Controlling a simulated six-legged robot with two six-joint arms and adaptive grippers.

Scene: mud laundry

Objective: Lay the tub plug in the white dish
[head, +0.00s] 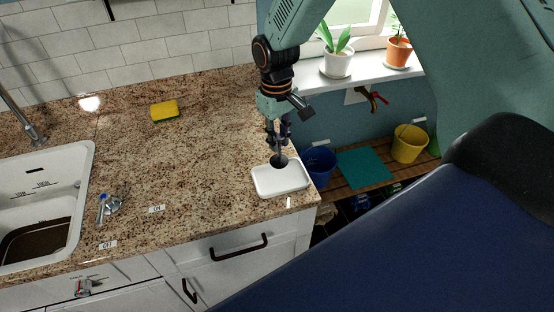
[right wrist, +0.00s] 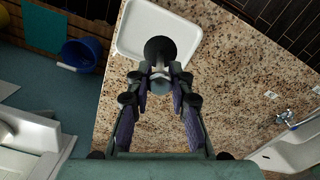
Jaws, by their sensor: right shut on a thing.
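The white dish (head: 293,183) is a shallow rectangular tray near the right end of the granite counter. It also shows at the top of the right wrist view (right wrist: 130,38). My right gripper (head: 279,146) points down above the dish. It is shut on the dark round tub plug (head: 279,160), which hangs over the left back part of the dish. In the right wrist view the plug (right wrist: 160,49) sits just past the fingertips (right wrist: 160,76) and overlaps the dish. I cannot tell whether the plug touches the dish. My left gripper is not in view.
A white sink (head: 75,170) with muddy water is at the left. A yellow sponge (head: 165,111) lies at the back of the counter. Beyond the counter's right edge are a blue bucket (head: 319,166) and a yellow bucket (head: 408,143). The middle of the counter is clear.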

